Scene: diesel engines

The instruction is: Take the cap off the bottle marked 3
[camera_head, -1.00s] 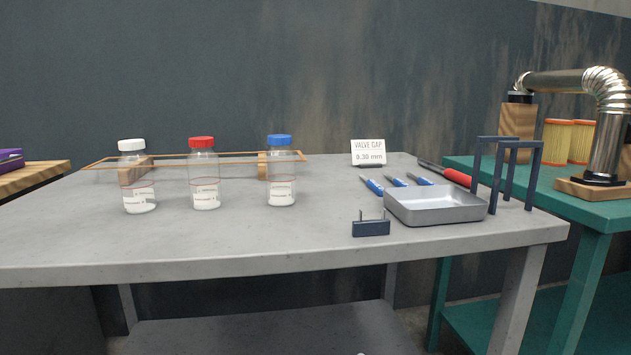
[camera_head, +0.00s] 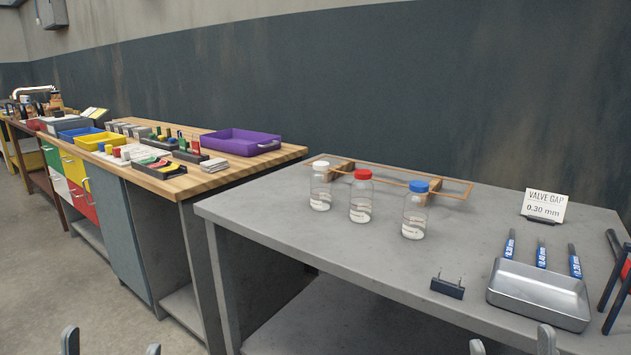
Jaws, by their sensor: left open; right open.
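Three clear bottles with pale labels stand upright in a row on the grey table (camera_head: 330,268). The left bottle (camera_head: 320,192) has a white cap (camera_head: 321,166), the middle bottle (camera_head: 361,203) a red cap (camera_head: 363,175), and the right bottle (camera_head: 414,218) a blue cap (camera_head: 419,186). All three caps are on. The label marks are too small to read, so I cannot tell which is 3. My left gripper (camera_head: 111,346) is open and empty at the bottom left. My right gripper (camera_head: 511,345) is open and empty at the bottom right. Both are apart from the bottles.
A wooden frame (camera_head: 440,189) lies behind the bottles. A metal tray (camera_head: 540,290), a small dark block with pins (camera_head: 447,287), blue-handled tools (camera_head: 541,254) and a valve gap sign (camera_head: 544,206) are at right. A wooden bench (camera_head: 190,186) with a purple bin (camera_head: 241,142) stands left.

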